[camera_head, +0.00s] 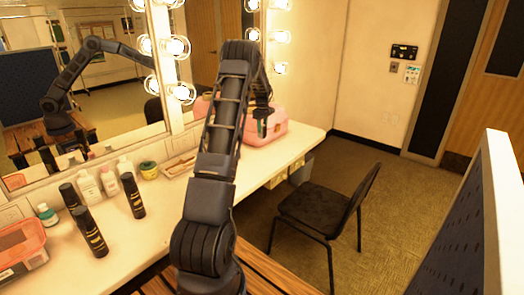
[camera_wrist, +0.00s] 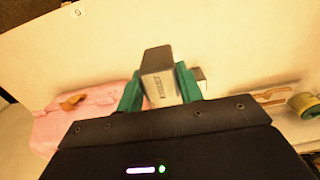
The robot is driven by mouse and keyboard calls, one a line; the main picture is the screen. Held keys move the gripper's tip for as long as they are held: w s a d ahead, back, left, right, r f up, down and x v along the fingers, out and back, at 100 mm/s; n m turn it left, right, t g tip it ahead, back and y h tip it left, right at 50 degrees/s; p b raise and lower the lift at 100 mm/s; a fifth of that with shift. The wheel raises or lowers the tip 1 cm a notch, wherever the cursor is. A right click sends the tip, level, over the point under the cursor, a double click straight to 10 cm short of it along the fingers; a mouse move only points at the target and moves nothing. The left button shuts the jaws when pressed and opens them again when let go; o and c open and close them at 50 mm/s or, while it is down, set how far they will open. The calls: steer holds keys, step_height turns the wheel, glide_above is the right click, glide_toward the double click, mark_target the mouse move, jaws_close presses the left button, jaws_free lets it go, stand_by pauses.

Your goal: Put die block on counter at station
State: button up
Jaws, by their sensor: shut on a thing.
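My gripper (camera_wrist: 158,88) shows in the wrist view with its green fingers on either side of a grey block (camera_wrist: 158,86) with a dark top and small print. This seems to be the die block, and the fingers are shut on it. In the head view my gripper (camera_head: 262,124) hangs above the counter in front of the pink box; the block cannot be made out there. The cream counter (camera_head: 170,212) runs along the mirror. I cannot tell how far the block is above it.
The pink box (camera_head: 268,130) stands on the counter's far end. A black chair (camera_head: 325,208) stands on the floor to the right. A small 9 sign (camera_wrist: 78,10) marks a pale surface.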

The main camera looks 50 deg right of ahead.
step_height(320, 180, down, 16)
steer(key=shift+r, duration=0.2)
stand_by(0.4)
steer(key=shift+f, duration=0.1)
steer(key=o, duration=1.1)
